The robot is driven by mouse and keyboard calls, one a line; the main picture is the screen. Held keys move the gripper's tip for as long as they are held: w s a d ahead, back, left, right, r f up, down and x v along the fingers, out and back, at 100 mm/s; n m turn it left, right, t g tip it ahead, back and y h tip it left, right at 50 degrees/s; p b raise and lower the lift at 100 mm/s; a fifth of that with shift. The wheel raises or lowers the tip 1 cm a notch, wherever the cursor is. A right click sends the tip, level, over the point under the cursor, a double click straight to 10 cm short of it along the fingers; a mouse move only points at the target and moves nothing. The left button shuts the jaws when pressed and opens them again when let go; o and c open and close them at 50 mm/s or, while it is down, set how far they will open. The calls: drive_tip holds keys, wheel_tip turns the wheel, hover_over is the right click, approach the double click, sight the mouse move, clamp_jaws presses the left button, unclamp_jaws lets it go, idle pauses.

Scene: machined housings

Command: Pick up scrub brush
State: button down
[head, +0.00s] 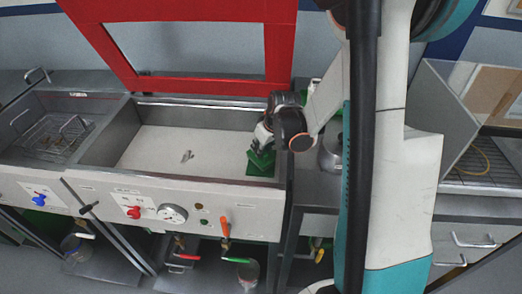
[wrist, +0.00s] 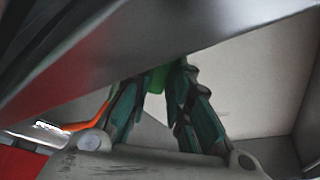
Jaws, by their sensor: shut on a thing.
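A green object (head: 260,163), apparently the scrub brush, is at the right end of the sink basin (head: 150,150), by its right wall. My gripper (head: 262,145) points down into that end of the basin, right at the green object. In the wrist view, a small patch of the green object (wrist: 157,79) shows between the dark teal fingertips of my gripper (wrist: 162,82), which are shut on it. Most of the brush is hidden in the wrist view by the fingers and a grey metal edge, so its shape is unclear there.
A small metal piece (head: 187,156) lies on the basin floor, otherwise clear. A red frame (head: 190,85) stands behind the basin. A wire basket (head: 55,135) sits in the left basin. An orange lever (head: 225,228) sticks out in front. A metal pot (head: 330,152) stands right of the basin.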

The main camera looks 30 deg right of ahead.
wheel_tip(320, 180, up, 19)
drive_tip(key=p, duration=0.6)
drive_tip(key=shift+p, duration=0.4)
drive_tip(key=shift+r, duration=0.1)
